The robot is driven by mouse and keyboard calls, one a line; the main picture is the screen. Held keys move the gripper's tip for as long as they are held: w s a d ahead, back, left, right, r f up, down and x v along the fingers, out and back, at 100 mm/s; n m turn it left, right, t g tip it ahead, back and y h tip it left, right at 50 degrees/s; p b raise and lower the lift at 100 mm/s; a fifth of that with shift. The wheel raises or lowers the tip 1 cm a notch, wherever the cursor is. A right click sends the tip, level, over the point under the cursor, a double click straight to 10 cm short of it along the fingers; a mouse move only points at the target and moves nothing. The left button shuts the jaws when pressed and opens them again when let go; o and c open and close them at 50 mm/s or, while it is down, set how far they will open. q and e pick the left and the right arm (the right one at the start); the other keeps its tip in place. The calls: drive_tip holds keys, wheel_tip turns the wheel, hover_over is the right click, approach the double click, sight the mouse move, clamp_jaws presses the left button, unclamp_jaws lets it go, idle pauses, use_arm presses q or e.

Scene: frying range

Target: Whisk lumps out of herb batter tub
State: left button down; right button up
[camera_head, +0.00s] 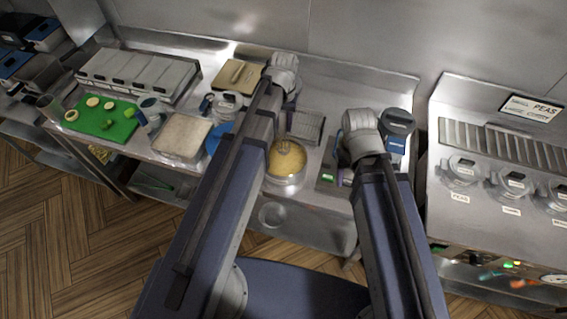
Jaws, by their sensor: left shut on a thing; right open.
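A clear round tub (286,182) holds yellow-tan batter (292,165) and stands near the front edge of the steel counter. The wire head of a whisk (286,147) is down in the batter, at the back of the tub. My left gripper (281,125) is just above the wires and shut on the whisk; my arm hides most of its fingers and the handle. Lumps are too small to tell. My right gripper (346,162) is open, to the right of the tub and apart from it, mostly hidden under its wrist.
A grey rack (305,126) lies behind the tub. A dark-lidded container (397,124) stands behind my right wrist. Left are a tray (182,136), a green cutting board (98,121) and lidded bins (138,72).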

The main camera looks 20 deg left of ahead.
sight(283, 112)
use_arm(q)
wheel_tip(283, 112, up, 5)
drive_tip(key=p, duration=0.5)
drive_tip(key=shift+r, duration=0.1)
idle(0.5)
